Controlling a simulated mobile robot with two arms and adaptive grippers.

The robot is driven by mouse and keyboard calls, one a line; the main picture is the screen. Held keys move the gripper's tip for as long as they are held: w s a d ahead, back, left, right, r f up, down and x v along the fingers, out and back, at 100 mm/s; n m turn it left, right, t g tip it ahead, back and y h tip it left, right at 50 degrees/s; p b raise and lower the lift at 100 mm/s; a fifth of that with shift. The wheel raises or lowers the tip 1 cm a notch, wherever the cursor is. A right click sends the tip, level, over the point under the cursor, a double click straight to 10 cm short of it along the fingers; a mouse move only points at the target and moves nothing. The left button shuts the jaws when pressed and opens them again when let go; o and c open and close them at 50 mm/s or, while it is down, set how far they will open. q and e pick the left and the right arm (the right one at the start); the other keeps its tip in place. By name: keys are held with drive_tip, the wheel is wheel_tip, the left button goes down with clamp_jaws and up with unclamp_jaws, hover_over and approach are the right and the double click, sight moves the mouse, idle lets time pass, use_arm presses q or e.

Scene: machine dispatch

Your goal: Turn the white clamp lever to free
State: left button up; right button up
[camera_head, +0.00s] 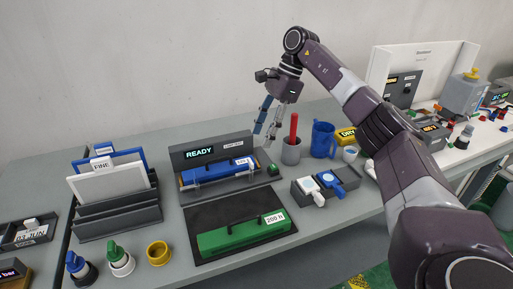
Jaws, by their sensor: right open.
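A white lever-like piece (311,191), which looks like the white clamp lever, lies on a low dark grey block (299,198) right of centre. A similar blue piece (334,185) lies beside it on the right. The markings are too small to read, so I cannot tell the lever's setting. My right gripper (265,136) hangs in the air with its fingers pointing down, above and to the left of the block. It is open and empty, apart from the lever. My left gripper is not in view.
A grey cup (291,154) with a red stick stands close to my right gripper, with a blue mug (323,139) right of it. A READY display unit (212,152) holds a blue bar. A green 200 N block (240,236) lies on a dark mat in front.

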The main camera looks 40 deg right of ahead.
drive_tip(key=shift+v, duration=1.7)
